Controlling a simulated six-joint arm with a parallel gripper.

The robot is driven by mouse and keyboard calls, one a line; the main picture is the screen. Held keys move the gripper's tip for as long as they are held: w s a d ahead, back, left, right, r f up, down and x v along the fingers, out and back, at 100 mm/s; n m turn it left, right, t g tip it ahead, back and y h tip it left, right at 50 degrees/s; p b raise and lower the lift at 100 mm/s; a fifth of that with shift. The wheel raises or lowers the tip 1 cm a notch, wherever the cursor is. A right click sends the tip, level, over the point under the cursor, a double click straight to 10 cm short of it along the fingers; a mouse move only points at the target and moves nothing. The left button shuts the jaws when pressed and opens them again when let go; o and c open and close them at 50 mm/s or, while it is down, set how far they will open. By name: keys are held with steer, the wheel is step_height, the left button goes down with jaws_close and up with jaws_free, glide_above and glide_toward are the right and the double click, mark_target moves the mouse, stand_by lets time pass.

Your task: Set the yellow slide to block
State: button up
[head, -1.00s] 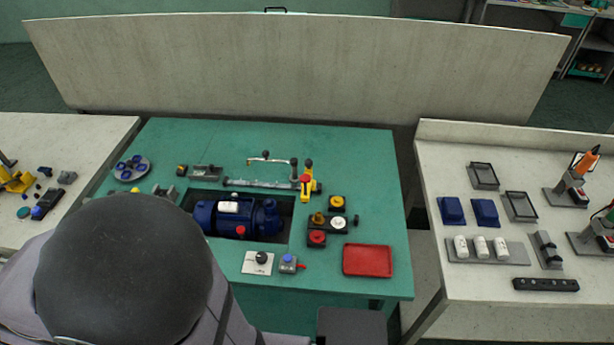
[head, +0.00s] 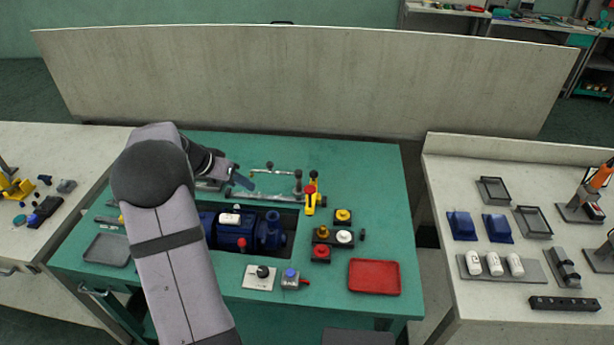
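A yellow fitting (head: 311,197) with a red knob and a dark knob stands at the right end of the clear tube line (head: 270,183) on the green bench. I cannot tell for sure whether it is the yellow slide. A small yellow-and-black piece beside a grey block, seen at the back left earlier, is now hidden behind my arm. My gripper (head: 240,182) is low over the back of the bench, left of the yellow fitting and apart from it, near the tube line's left end. Its fingers are too small to tell open from shut.
The blue pump (head: 270,232) sits in the bench recess, partly behind my arm. Right of it are coloured knobs (head: 322,236) and a red tray (head: 374,276). A grey tray (head: 107,250) is at the front left. A tall panel (head: 300,80) stands behind the bench.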

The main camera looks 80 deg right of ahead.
mark_target(313, 172)
steer(key=shift+s+d+f+m+g+p, duration=0.45)
steer(key=shift+s+d+f+m, duration=0.5)
steer(key=shift+s+d, duration=1.75)
steer(key=shift+s+d+f+m+g+p, duration=0.45)
steer(key=shift+s+d+f+m, duration=0.85)
steer(key=shift+s, duration=2.5)
steer(key=shift+s+d+f+m+g+p, duration=0.45)
steer(key=shift+s+d+m, duration=0.2)
steer(key=shift+s+d, duration=2.25)
steer(key=shift+s+a, duration=0.35)
steer(key=shift+a, duration=0.05)
steer(key=shift+c, duration=0.2)
steer(key=shift+f, duration=0.1)
jaws_close()
